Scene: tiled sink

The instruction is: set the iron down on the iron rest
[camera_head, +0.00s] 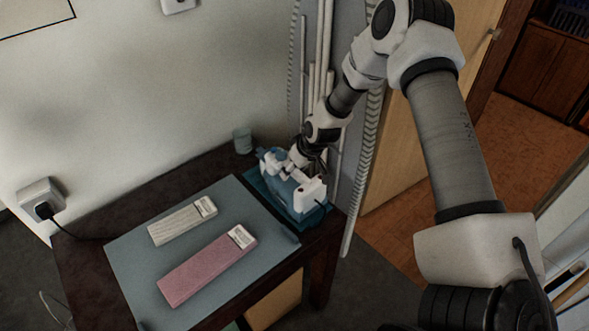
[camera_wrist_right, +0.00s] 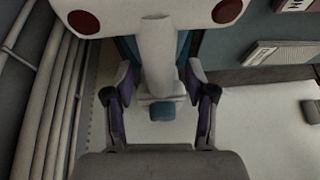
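The blue and white iron (camera_head: 301,192) stands on a teal iron rest (camera_head: 259,197) at the right end of the dark table. My right gripper (camera_head: 311,161) is at the iron from above, partly hiding it. In the right wrist view the iron's white handle (camera_wrist_right: 158,60) lies between the two fingers of my right gripper (camera_wrist_right: 161,107). Gaps show on both sides of the handle, so the gripper looks open around it. The iron's underside and its contact with the rest are mostly hidden. My left gripper is out of view.
A small cup (camera_head: 243,139) stands behind the iron. Vertical pipes (camera_head: 322,60) rise close behind my right arm. A plug sits in a wall socket (camera_head: 40,197).

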